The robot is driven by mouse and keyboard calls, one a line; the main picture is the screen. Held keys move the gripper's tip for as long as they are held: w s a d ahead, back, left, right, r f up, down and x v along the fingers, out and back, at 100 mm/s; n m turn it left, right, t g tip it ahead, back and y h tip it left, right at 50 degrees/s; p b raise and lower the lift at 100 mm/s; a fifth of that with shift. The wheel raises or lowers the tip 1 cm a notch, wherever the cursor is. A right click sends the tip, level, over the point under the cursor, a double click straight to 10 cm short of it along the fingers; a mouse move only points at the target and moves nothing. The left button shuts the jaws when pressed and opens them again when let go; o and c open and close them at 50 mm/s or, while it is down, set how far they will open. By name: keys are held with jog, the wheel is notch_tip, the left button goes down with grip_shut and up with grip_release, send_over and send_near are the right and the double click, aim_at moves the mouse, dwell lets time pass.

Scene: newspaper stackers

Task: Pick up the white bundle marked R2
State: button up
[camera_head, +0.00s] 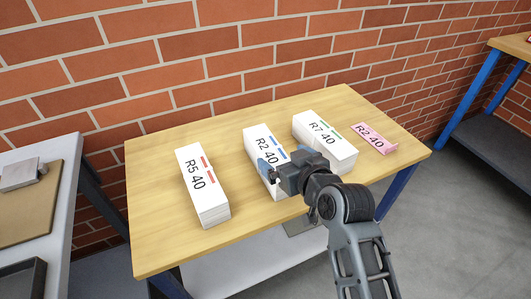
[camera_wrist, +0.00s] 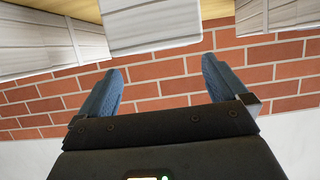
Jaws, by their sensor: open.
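The white bundle marked R2 40 (camera_head: 259,140), with a small blue mark, lies in the middle of the wooden table (camera_head: 160,220). My gripper (camera_head: 283,158) is at its near end and covers part of that end in the head view. In the wrist view my gripper (camera_wrist: 162,65) has its two blue fingers spread wide, with nothing between them. A white bundle end (camera_wrist: 152,25) shows just beyond the fingertips, roughly centred; it appears to be R2, but no label shows there. Whether the fingers touch it I cannot tell.
White bundle R5 40 (camera_head: 200,180) lies to the left, with a gap. White bundle R7 40 (camera_head: 325,140) lies close on the right. A pink piece marked R2 40 (camera_head: 373,138) lies at the table's right. A brick wall (camera_head: 200,50) stands behind.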

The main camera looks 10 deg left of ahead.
aim_at(267, 146)
jog(key=shift+r+x, duration=0.2)
jog(key=shift+x, duration=1.15)
jog(key=x, duration=0.2)
jog(key=p+x, duration=0.1)
jog(key=x, duration=0.1)
jog(key=shift+w+a, duration=0.1)
jog(key=shift+a, duration=0.35)
jog(key=shift+w+a+f, duration=0.3)
jog(key=shift+w+f, duration=0.05)
jog(key=shift+w, duration=0.2)
jog(key=shift+c, duration=0.5)
grip_shut()
jog(key=shift+r, duration=0.2)
